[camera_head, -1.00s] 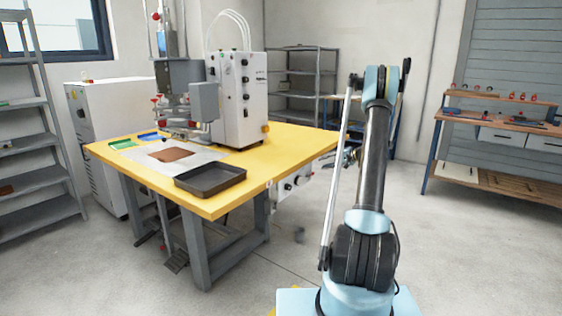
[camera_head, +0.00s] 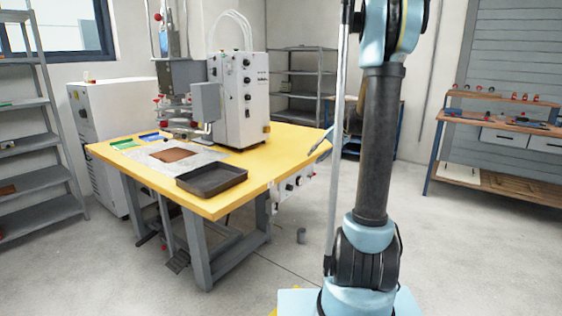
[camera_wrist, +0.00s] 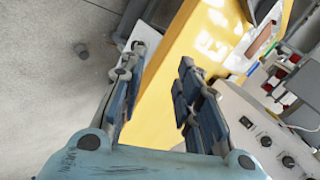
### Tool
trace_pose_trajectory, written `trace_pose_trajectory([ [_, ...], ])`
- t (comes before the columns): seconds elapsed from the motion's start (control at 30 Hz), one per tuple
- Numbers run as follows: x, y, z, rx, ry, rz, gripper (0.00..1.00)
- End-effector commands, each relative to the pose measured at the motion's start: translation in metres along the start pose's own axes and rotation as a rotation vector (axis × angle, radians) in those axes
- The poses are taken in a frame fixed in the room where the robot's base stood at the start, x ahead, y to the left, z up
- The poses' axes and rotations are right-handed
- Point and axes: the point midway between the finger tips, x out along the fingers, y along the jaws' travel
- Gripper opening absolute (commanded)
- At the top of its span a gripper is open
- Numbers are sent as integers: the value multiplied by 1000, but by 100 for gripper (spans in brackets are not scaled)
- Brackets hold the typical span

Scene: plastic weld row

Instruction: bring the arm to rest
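My gripper (camera_wrist: 162,57) is open and empty in the wrist view, its two dark blue padded fingers well apart. Between and beyond the fingers lie the yellow worktable (camera_wrist: 170,80) and bare grey floor. In the head view my arm stands upright on the right, its elbow at the top edge of the picture. Only what looks like a fingertip shows left of the arm, near the right corner of the yellow table (camera_head: 255,165); the arm hides the rest of the gripper. I cannot tell how far the fingertip is from the table.
A dark tray (camera_head: 212,180), a brown sheet (camera_head: 174,154) and a welding machine (camera_head: 238,100) are on the table. A control box (camera_head: 292,186) hangs at its side. A workbench (camera_head: 495,145) stands at right, shelves (camera_head: 30,140) at left.

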Motion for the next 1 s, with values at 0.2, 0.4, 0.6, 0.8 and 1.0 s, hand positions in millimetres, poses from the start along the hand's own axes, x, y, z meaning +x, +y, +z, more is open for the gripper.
trace_pose_trajectory([
  [0.2,-22,-3,61,-48,-18,89,31],
  [0.4,-39,3,115,-93,-32,171,31],
  [0.6,-54,16,168,-139,-45,252,31],
  [0.8,-66,35,220,-186,-57,332,31],
  [1.0,-75,60,268,-234,-67,413,31],
])
